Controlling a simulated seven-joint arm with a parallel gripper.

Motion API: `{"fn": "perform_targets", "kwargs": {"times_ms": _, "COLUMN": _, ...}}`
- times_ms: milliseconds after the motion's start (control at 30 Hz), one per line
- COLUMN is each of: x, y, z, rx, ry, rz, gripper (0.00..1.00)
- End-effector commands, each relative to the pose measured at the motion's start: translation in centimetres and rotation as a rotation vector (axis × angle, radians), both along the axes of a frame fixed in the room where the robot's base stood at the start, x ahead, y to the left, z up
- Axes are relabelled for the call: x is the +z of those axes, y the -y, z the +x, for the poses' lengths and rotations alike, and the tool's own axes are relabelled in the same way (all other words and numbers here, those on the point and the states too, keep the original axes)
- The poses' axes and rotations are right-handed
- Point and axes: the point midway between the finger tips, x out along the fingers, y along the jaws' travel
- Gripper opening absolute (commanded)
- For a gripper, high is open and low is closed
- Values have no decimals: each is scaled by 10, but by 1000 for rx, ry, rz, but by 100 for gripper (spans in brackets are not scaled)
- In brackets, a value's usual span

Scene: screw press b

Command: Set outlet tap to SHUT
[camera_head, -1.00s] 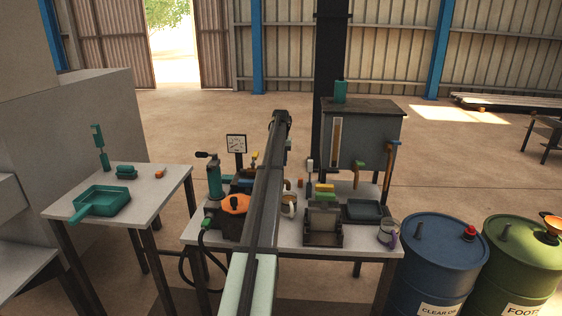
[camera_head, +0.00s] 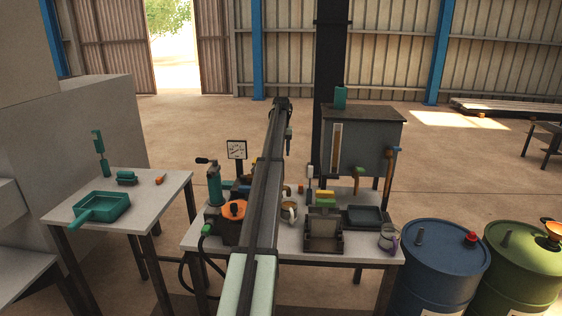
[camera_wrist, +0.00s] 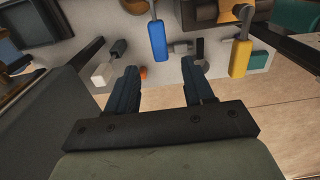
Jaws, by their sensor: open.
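My gripper (camera_wrist: 163,88) is open and empty in the wrist view, its two dark fingers spread apart. A blue-handled lever (camera_wrist: 158,40) lies just beyond and between the fingertips, apart from them. A yellow-handled lever (camera_wrist: 240,45) is further right. No label is readable, so I cannot tell which one is the outlet tap. In the head view my gripper (camera_head: 289,140) is above the back of the bench, left of the grey tank (camera_head: 375,140). The tank has a pipe with a green handle (camera_head: 359,171). My arm hides the middle of the bench.
The grey bench (camera_head: 290,240) carries a gauge (camera_head: 236,150), a teal pump (camera_head: 214,182), a dark tray (camera_head: 364,216) and a jar (camera_head: 388,238). A blue drum (camera_head: 435,265) and a green drum (camera_head: 517,270) stand at right. A side table (camera_head: 150,200) stands at left.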

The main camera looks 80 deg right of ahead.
Motion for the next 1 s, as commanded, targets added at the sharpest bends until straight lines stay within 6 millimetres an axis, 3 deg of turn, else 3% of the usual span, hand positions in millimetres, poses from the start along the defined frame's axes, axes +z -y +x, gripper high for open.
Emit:
{"fn": "perform_targets", "kwargs": {"times_ms": 200, "x": 37, "y": 1, "z": 0, "rx": 1, "ry": 0, "rz": -1, "gripper": 52}}
{"fn": "perform_targets", "kwargs": {"times_ms": 400, "x": 53, "y": 0, "z": 0, "rx": 1, "ry": 0, "rz": 0, "gripper": 52}}
{"fn": "perform_targets", "kwargs": {"times_ms": 1000, "x": 57, "y": 0, "z": 0, "rx": 1, "ry": 0, "rz": 0, "gripper": 52}}
